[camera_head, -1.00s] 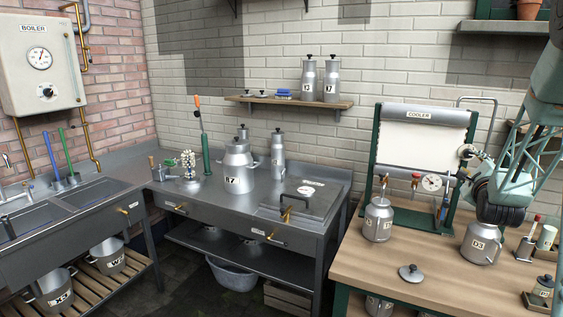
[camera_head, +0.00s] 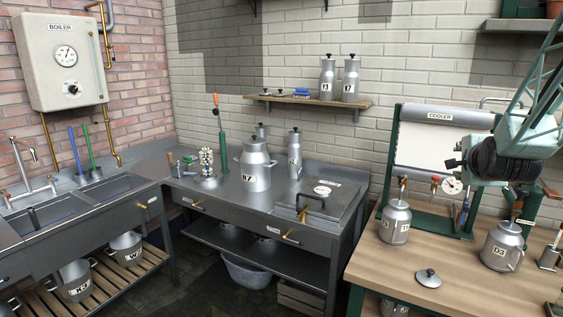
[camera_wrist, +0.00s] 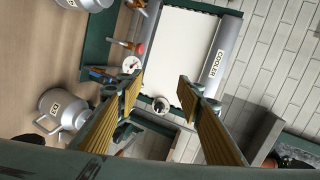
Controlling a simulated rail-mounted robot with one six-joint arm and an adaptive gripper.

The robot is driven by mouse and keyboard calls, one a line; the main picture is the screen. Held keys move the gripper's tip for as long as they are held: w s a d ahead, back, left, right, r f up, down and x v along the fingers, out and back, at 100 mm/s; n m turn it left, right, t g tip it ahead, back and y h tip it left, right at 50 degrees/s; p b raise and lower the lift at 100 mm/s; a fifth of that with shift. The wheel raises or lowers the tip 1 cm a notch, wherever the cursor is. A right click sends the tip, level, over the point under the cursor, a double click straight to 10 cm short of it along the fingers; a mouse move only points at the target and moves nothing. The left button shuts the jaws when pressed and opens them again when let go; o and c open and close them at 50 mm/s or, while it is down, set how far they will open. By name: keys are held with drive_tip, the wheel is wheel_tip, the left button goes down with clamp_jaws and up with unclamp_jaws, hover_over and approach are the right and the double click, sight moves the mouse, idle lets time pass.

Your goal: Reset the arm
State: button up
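My gripper shows in the wrist view (camera_wrist: 160,90). Its two yellow-padded fingers stand wide apart with nothing between them, so it is open and empty. In the head view my arm is at the right, with its dark wrist (camera_head: 505,157) in front of the cooler's right side and above a metal can labelled D3 (camera_head: 502,246). The fingers are hard to make out there. The cooler (camera_head: 440,135), a white panel in a green frame, stands at the back of the wooden bench. It also shows beyond the fingers in the wrist view (camera_wrist: 190,60).
Another can (camera_head: 396,222) and a loose lid (camera_head: 428,278) are on the wooden bench (camera_head: 385,262). Left of it, a steel counter holds a large R7 can (camera_head: 256,165). A wall shelf (camera_head: 310,102) carries two cans. A boiler (camera_head: 64,62) hangs above the sinks.

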drive_tip(key=s+a+n+g+y, duration=0.35)
drive_tip(key=s+a+n, duration=0.75)
drive_tip(key=s+a, duration=1.05)
drive_tip(key=s+a+f+n+g, duration=0.1)
drive_tip(key=s+a+n, duration=0.2)
drive_tip(key=s, duration=0.7)
drive_tip(key=s+a+f+n+g+y, duration=0.1)
drive_tip(key=s+a, duration=0.4)
drive_tip(key=s, duration=0.5)
drive_tip(key=s+a+f+n+g+y, duration=0.1)
drive_tip(key=s+a+n+g, duration=0.2)
drive_tip(key=s+n, duration=0.3)
drive_tip(key=s+a, duration=0.1)
drive_tip(key=s, duration=0.4)
drive_tip(key=shift+a, duration=0.2)
